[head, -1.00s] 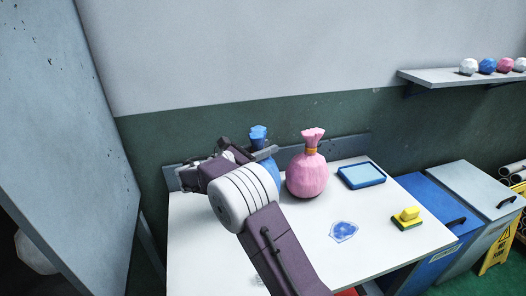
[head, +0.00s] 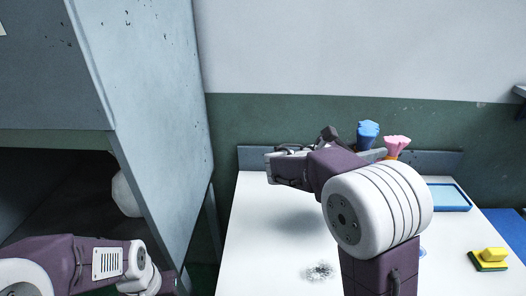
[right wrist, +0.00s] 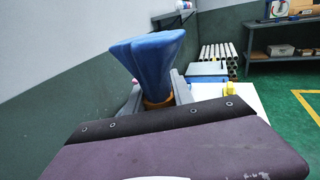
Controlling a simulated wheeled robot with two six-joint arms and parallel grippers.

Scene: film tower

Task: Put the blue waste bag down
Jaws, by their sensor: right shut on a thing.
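The blue waste bag (head: 368,134) shows in the head view only by its gathered top, above my right gripper (head: 372,156). My right arm hides its body, so I cannot tell whether it touches the table. In the right wrist view the blue top (right wrist: 147,58) stands up, tilted a little, between the grey fingers of the right gripper (right wrist: 158,98). The fingers are shut on its neck, by an orange tie (right wrist: 157,104). The left arm enters at the lower left of the head view, and its gripper is not visible.
A pink bag (head: 397,146) stands close by, mostly hidden. A grey cabinet panel (head: 160,100) rises at left.

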